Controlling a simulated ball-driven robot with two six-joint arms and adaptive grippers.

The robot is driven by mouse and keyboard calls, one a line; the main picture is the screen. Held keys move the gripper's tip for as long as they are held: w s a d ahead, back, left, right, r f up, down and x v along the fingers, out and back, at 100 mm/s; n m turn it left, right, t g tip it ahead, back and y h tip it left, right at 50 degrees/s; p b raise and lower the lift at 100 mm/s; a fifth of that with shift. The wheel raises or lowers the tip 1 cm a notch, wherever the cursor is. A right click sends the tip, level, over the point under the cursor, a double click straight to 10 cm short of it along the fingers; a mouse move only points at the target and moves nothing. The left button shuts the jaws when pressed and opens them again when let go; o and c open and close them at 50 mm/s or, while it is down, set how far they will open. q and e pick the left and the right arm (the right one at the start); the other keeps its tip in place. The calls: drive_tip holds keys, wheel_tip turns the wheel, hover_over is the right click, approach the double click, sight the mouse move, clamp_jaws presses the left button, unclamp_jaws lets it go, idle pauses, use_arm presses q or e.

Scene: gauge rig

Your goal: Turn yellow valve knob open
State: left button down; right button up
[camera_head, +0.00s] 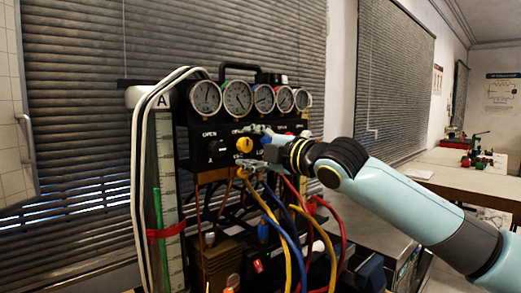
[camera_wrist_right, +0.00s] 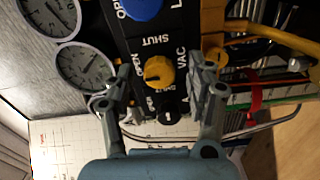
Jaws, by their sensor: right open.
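The yellow valve knob (camera_head: 244,145) is on the front of a black gauge panel (camera_head: 183,150). In the right wrist view the yellow knob (camera_wrist_right: 158,72) lies near the middle, with white OPEN, SHUT and VAC lettering around it. My right gripper (camera_head: 252,148) reaches in from the right at the panel. Its open fingers (camera_wrist_right: 161,68) are on either side of the knob in the wrist view, with a visible gap on both sides. I cannot tell which label the knob points to. My left gripper is not in view.
A row of round gauges (camera_head: 238,97) tops the panel. A blue knob (camera_wrist_right: 143,7) is beside the yellow one. Blue, yellow and red hoses (camera_head: 286,225) hang below my right gripper. White tubes (camera_head: 146,170) loop down the left. A workbench (camera_head: 455,172) stands far right.

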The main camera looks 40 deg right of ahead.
drive_tip(key=s, duration=0.6)
drive_tip(key=shift+s+d, duration=0.25)
idle(0.3)
